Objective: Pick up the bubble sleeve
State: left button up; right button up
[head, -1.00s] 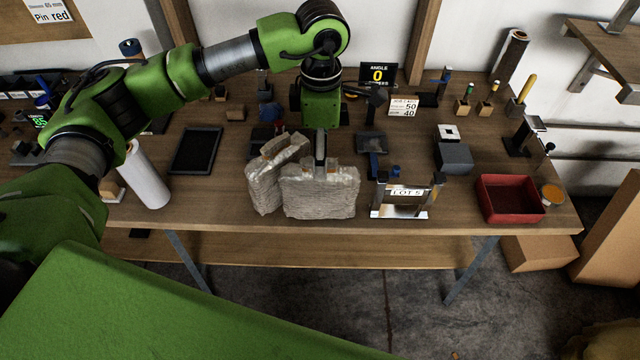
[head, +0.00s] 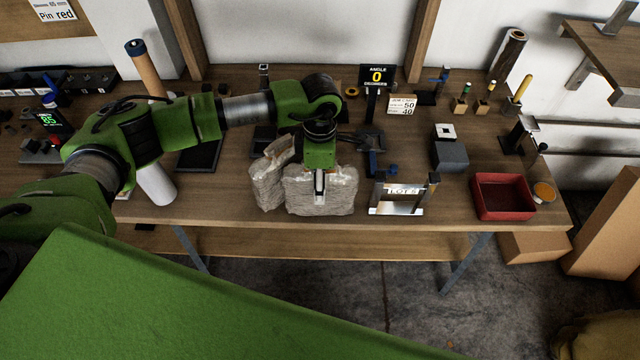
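Two whitish, crinkled bubble sleeves stand side by side near the table's front edge. The right bubble sleeve (head: 342,192) is broad and faces me; the left bubble sleeve (head: 268,185) is turned at an angle and partly behind it. My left gripper (head: 320,190) points down at the right sleeve, and its near finger overlaps the sleeve's front face. The far finger is hidden, so I cannot tell how wide the gripper is or whether it touches the sleeve. My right gripper is not in view.
A metal stand with a "LOT 5" label (head: 405,190) is close to the right of the sleeves. A red tray (head: 503,212) sits farther right. A white roll (head: 155,183) stands to the left. The wooden table's (head: 220,205) front strip left of the sleeves is clear.

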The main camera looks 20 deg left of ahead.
pick_arm(q)
jog(key=c, duration=1.1)
notch_tip(320, 180, up, 16)
jog(key=b, duration=0.4)
jog(key=shift+r+b, duration=0.15)
jog(key=shift+b, duration=0.25)
jog(key=shift+r, duration=0.85)
